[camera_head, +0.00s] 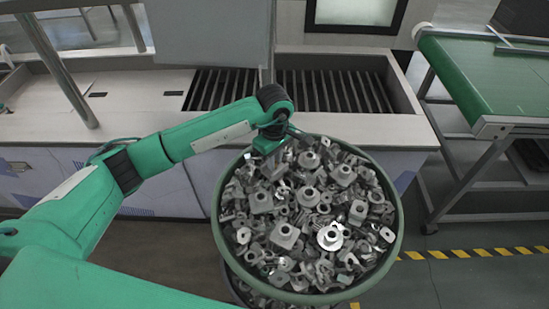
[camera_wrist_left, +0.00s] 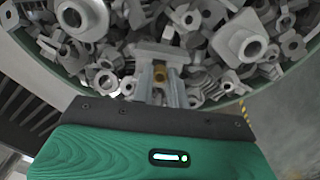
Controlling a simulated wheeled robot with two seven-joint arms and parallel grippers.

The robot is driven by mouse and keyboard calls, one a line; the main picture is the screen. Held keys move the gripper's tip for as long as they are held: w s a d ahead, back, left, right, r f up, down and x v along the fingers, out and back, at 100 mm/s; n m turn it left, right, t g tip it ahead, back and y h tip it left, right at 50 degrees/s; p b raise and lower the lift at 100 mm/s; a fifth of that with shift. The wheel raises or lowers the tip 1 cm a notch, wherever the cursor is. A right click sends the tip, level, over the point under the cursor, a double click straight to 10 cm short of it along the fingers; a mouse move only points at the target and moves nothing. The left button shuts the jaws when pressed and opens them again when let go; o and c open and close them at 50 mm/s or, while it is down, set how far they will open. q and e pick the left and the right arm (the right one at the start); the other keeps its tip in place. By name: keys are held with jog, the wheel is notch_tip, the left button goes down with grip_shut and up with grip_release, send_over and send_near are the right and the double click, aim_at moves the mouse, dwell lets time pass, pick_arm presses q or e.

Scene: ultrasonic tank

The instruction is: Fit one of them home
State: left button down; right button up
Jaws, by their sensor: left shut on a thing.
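A round green bin (camera_head: 399,235) is heaped with grey metal parts (camera_head: 285,236) of mixed shapes: flanged collars, square blocks with bosses, nuts and rings. My left gripper (camera_head: 296,139) is over the bin's far rim, pointing down at the parts. A shiny flanged part (camera_head: 330,238) lies on top of the heap. My right gripper is not in view.
Behind the bin is a long counter (camera_head: 130,110) with two slatted recesses (camera_head: 335,92) and a grey upright panel (camera_head: 210,35). A green conveyor (camera_head: 490,80) stands at the right. Yellow-black tape (camera_head: 470,252) marks the open floor at right.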

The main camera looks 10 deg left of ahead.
pick_arm(q)
jog(key=shift+f, duration=0.2)
dwell(0.4)
jog(key=c, duration=1.3)
grip_release()
jog(key=shift+w+r+b, duration=0.1)
jog(key=shift+r+b, duration=0.35)
jog(key=shift+r, duration=0.1)
notch_tip(320, 180, up, 13)
jog(key=b, duration=0.3)
jog(key=shift+b, duration=0.3)
jog(key=shift+f, duration=0.15)
